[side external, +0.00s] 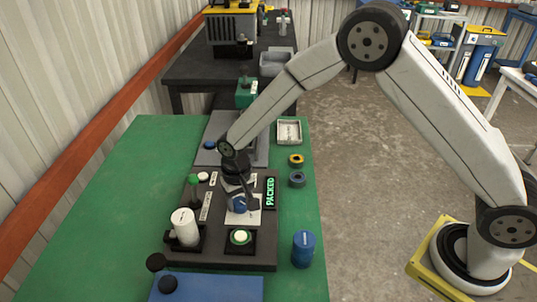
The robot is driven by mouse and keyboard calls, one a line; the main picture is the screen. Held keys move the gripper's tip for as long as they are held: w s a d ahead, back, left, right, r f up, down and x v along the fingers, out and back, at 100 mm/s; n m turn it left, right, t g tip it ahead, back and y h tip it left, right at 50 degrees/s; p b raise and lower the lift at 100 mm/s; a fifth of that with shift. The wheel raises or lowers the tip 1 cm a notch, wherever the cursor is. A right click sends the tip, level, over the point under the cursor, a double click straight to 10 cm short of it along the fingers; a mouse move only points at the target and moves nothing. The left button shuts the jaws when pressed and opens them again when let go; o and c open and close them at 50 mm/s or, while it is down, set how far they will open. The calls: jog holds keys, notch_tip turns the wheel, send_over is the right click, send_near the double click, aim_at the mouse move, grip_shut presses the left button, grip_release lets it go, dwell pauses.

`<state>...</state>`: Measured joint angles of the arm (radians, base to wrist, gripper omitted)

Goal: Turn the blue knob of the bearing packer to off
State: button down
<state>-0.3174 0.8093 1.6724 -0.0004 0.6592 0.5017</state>
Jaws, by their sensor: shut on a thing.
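The bearing packer is a dark flat unit (212,257) on the green table. Its blue knob (238,204) sits on a white plate (240,218) near the middle of the unit. My gripper (241,203) reaches down from above and is shut on the blue knob. The fingers and wrist hide part of the knob, so I cannot tell which way it points. A sign with lit green letters reading "PACKED" (270,192) is at the unit's right edge.
A blue can (303,249), yellow ring (296,160), dark ring (297,179) and pale tray (289,131) stand to the right. The table's left side is clear.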

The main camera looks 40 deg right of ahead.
aim_at(240, 201)
dwell(0.3)
jog(key=shift+c, duration=0.5)
grip_release()
jog(key=shift+r, duration=0.1)
jog(key=shift+r, duration=3.85)
